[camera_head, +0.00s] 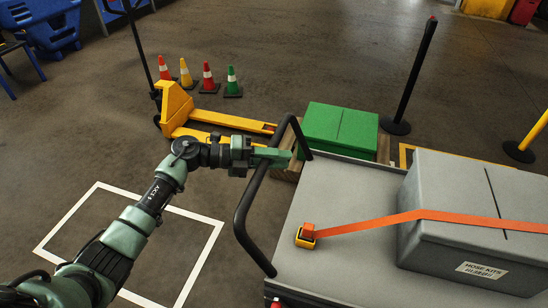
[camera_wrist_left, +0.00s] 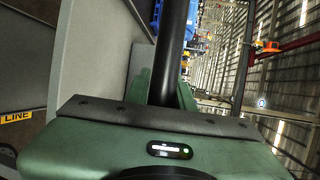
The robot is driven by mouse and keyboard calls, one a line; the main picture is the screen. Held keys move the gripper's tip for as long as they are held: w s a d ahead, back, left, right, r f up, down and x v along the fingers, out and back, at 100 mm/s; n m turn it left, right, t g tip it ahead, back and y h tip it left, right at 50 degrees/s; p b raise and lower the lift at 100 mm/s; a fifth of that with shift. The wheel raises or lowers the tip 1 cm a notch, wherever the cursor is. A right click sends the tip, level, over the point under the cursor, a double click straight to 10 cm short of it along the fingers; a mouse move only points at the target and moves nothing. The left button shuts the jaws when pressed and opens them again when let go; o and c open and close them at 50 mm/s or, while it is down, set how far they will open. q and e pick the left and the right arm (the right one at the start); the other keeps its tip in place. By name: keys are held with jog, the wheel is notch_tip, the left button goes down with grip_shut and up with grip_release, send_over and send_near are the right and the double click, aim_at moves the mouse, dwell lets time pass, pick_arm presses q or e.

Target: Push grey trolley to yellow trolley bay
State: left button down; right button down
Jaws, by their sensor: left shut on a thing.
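The grey trolley (camera_head: 345,195) stands at the right of the head view with its black push handle (camera_head: 249,200) toward the left. A grey case (camera_head: 440,235) labelled "HOSE KITS" sits on its deck under an orange strap (camera_head: 380,223). My left gripper (camera_head: 275,156) is shut on the upper part of the handle. In the left wrist view the black handle bar (camera_wrist_left: 173,50) runs between the green fingers. Part of a yellow floor outline (camera_head: 404,155) shows beyond the trolley; the trolley and case hide the rest. My right gripper is out of view.
A green box (camera_head: 338,126) on a wooden pallet stands close behind the trolley. A white floor square (camera_head: 130,240) lies empty at left.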

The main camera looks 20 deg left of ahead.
pick_arm(q)
jog(key=shift+s+d+g, duration=0.1)
jog(key=shift+d+g, duration=0.2)
jog(key=shift+d, duration=0.65)
jog(key=c, duration=1.3)
grip_release()
jog(key=shift+o, duration=0.5)
jog(key=shift+a, duration=0.2)
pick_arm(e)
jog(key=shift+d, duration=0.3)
pick_arm(q)
jog(key=shift+a, duration=0.1)
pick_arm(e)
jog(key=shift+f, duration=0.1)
pick_arm(q)
jog(key=b+v, duration=0.2)
jog(key=v, duration=0.5)
jog(key=shift+s+a, duration=0.15)
jog(key=shift+a, duration=0.15)
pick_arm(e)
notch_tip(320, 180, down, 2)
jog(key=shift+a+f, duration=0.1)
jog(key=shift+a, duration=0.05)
